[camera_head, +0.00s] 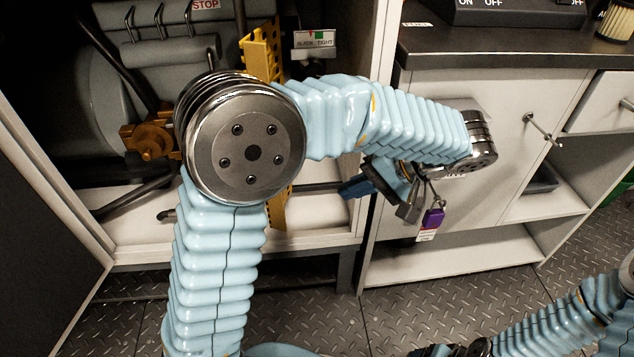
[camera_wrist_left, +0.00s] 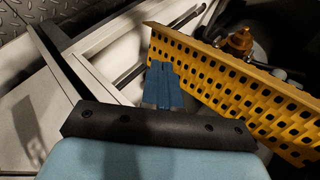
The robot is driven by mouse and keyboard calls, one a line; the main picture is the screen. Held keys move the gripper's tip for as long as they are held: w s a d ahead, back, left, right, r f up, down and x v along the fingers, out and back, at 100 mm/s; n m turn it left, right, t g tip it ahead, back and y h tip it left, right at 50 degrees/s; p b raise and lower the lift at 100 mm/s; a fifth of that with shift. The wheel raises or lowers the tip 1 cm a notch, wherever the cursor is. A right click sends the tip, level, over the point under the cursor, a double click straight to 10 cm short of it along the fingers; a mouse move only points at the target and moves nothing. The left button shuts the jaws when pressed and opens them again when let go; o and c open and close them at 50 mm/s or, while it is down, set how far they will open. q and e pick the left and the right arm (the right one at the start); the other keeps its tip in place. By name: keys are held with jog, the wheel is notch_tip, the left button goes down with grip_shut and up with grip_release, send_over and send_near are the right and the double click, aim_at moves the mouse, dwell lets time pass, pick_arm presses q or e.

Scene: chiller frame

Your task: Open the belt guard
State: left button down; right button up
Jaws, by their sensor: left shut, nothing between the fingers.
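The belt guard is a yellow perforated panel (camera_head: 262,62) standing at the front of the open cabinet bay. My left arm covers its middle in the head view, and a lower strip shows below the arm. In the left wrist view the guard (camera_wrist_left: 232,82) runs from top centre to lower right. My left gripper (camera_head: 352,188) points left toward the bay, to the right of the guard. Its blue fingers (camera_wrist_left: 163,82) are shut and empty, close beside the guard's near face. I cannot tell whether they touch it.
A padlock (camera_head: 410,207) and purple-tagged lock (camera_head: 432,219) hang near my left wrist. A cabinet (camera_head: 487,190) and counter (camera_head: 530,47) stand to the right. Part of my right arm shows low right.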

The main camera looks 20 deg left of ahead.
pick_arm(q)
jog(key=b, duration=0.2)
send_near(283, 203)
jog(key=x, duration=0.5)
jog(key=shift+d+f, duration=0.25)
jog(key=shift+f, duration=0.1)
jog(key=shift+a, duration=0.6)
jog(key=a+m, duration=0.1)
jog(key=s+a+m+t, duration=0.1)
jog(key=a+m+t, duration=0.1)
jog(key=shift+s+a+b, duration=0.2)
jog(key=shift+s+b, duration=0.2)
